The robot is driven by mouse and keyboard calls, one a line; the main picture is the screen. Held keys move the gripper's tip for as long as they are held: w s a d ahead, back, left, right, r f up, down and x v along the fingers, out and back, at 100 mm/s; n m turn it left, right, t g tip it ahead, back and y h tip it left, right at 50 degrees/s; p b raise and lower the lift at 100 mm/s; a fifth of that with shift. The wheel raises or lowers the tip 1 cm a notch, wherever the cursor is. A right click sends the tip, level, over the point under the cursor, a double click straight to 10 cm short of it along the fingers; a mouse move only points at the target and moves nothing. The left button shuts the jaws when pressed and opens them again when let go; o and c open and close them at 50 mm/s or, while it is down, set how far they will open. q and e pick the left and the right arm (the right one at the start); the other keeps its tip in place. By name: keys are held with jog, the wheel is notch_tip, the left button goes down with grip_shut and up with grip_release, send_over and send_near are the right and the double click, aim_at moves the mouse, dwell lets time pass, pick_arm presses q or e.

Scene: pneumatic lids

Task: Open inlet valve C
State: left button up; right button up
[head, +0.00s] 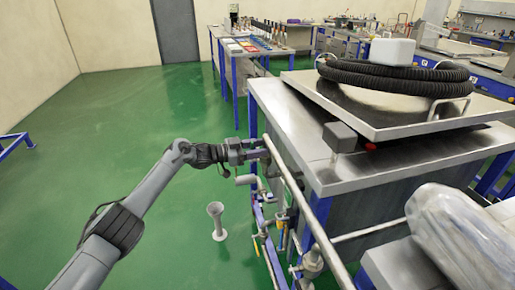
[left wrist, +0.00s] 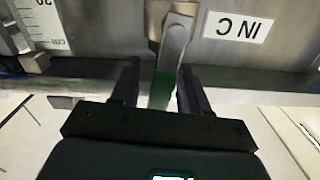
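The valve marked by an upside-down "IN C" label (left wrist: 236,27) has a metal lever (left wrist: 175,42) with a green part (left wrist: 163,90) toward the gripper. My left gripper (left wrist: 158,78) is open, with one dark finger on each side of the lever's green part. Gaps show between the lever and both fingers, so I see no grip on it. In the head view, my left gripper (head: 262,153) is at the left side of the steel tank cabinet (head: 350,180), beside the pipe rail. The lever is hard to make out there. My right gripper is in neither view.
A long pipe rail (head: 300,205) runs along the cabinet's left side, with lower pipes and yellow-handled valves below. A ruler-like scale (left wrist: 45,20) is left of the lever. A grey funnel-shaped stand (head: 217,222) is on the open green floor (head: 120,110).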

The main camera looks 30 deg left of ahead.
pick_arm(q)
jog(key=shift+r, duration=0.15)
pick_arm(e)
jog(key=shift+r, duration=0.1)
pick_arm(q)
jog(key=shift+s+a, duration=0.2)
pick_arm(e)
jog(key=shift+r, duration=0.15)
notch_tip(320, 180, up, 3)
jog(key=p, duration=0.3)
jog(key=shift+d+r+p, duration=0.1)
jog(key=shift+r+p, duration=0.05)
jog(key=shift+p, duration=0.25)
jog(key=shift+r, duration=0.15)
pick_arm(q)
jog(key=v, duration=1)
jog(key=shift+s+a, duration=0.1)
jog(key=shift+a, duration=0.05)
